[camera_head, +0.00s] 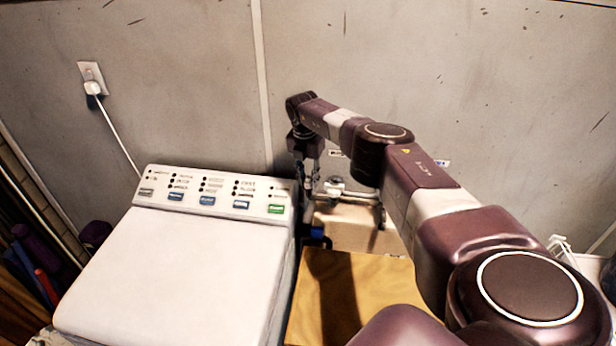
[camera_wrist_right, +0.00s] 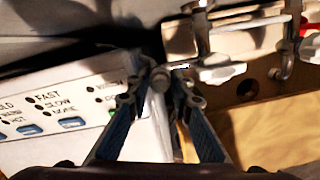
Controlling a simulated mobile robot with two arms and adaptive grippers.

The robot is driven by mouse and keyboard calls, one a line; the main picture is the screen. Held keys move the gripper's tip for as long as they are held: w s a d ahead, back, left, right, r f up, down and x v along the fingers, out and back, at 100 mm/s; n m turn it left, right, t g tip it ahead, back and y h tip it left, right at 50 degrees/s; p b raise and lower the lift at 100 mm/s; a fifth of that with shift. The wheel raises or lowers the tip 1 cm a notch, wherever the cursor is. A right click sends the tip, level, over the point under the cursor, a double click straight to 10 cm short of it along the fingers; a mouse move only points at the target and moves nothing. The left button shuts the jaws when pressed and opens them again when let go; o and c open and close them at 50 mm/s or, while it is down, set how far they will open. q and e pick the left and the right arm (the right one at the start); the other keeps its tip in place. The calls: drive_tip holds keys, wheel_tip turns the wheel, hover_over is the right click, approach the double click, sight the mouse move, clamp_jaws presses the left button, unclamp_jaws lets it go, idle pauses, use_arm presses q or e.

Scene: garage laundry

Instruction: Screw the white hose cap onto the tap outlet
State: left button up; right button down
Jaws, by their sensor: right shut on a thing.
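My right gripper (camera_head: 309,180) reaches down beside the right rear corner of the washer. The metal tap (camera_head: 336,186) is just right of the gripper in the head view. I cannot tell whether cap and outlet touch. My left gripper is not in view.
The white washer (camera_head: 180,270) with its button panel stands close on the left. A tan box (camera_head: 345,230) is below the tap, with a yellow-brown surface (camera_head: 375,295) in front. The grey wall is behind. A plug (camera_head: 93,88) with a cord is at upper left.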

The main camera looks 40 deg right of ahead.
drive_tip(key=c, duration=2.2)
unclamp_jaws()
drive_tip(key=shift+s+d+m, duration=0.1)
drive_tip(key=shift+d+m, duration=0.1)
drive_tip(key=shift+m, duration=0.3)
drive_tip(key=o, duration=0.6)
drive_tip(key=shift+a, duration=0.1)
drive_tip(key=shift+r, duration=0.15)
drive_tip(key=r, duration=0.3)
drive_tip(key=a+r, duration=0.1)
drive_tip(key=r, duration=0.7)
drive_tip(key=shift+s+a+r, duration=0.15)
drive_tip(key=shift+s+r, duration=0.1)
